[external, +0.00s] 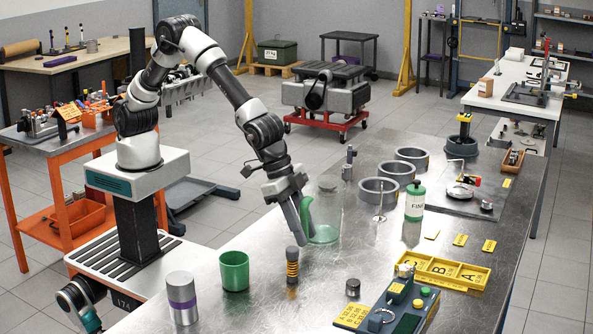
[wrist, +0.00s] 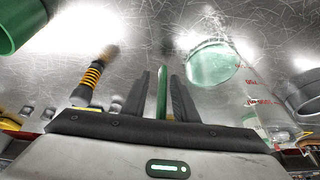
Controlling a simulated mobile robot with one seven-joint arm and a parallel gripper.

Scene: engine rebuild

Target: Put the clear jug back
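The clear jug (external: 328,207) stands upright on the metal workbench (external: 235,312), see-through with a green tint low down and a green handle (external: 305,215) on its left side. In the wrist view the jug (wrist: 240,88) is right of my fingers, with red markings on its wall. My gripper (external: 297,222) points down at the handle side. In the wrist view the green handle (wrist: 162,92) stands between the two fingers of my gripper (wrist: 162,80). Gaps show beside it, so the fingers look open around it. Finger contact is not visible.
A green cup (external: 234,271), a dark cylinder with a yellow spring (external: 292,265) and a grey canister (external: 182,298) stand at the front left. Metal rings (external: 378,192), a labelled bottle (external: 415,202) and a yellow tray (external: 445,270) are to the right.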

